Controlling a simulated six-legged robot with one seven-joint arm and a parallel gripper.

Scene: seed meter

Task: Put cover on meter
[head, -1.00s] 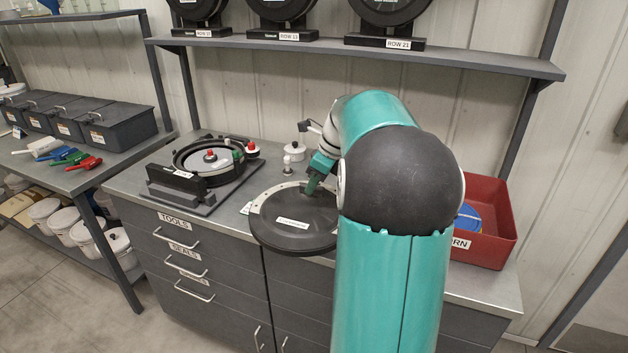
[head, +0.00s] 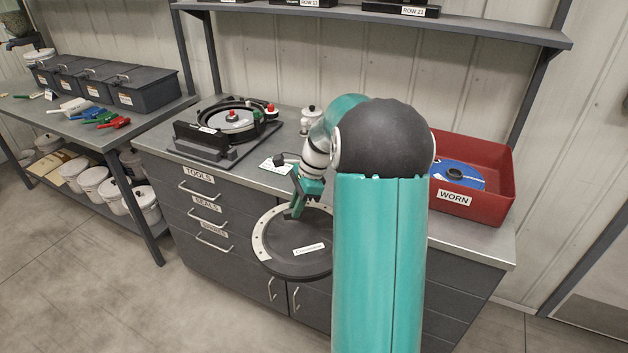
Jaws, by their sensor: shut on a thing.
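The cover is a round black disc (head: 290,255) with a pale rim band along its upper left and a white label. My gripper (head: 297,207) is shut on the cover near its upper edge. The cover hangs in front of the bench's front edge, apart from the meter. My arm hides the cover's right edge. The meter (head: 228,125) sits on the bench to the upper left, on a dark base. It is an open round housing with a light disc, a red knob and a green part inside.
A red WORN bin (head: 490,205) with a blue disc (head: 457,174) stands at the right of the bench. A small white pot (head: 311,120) and a white card (head: 280,163) lie between meter and arm. A shelf (head: 380,22) runs above. Drawers (head: 215,210) are below.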

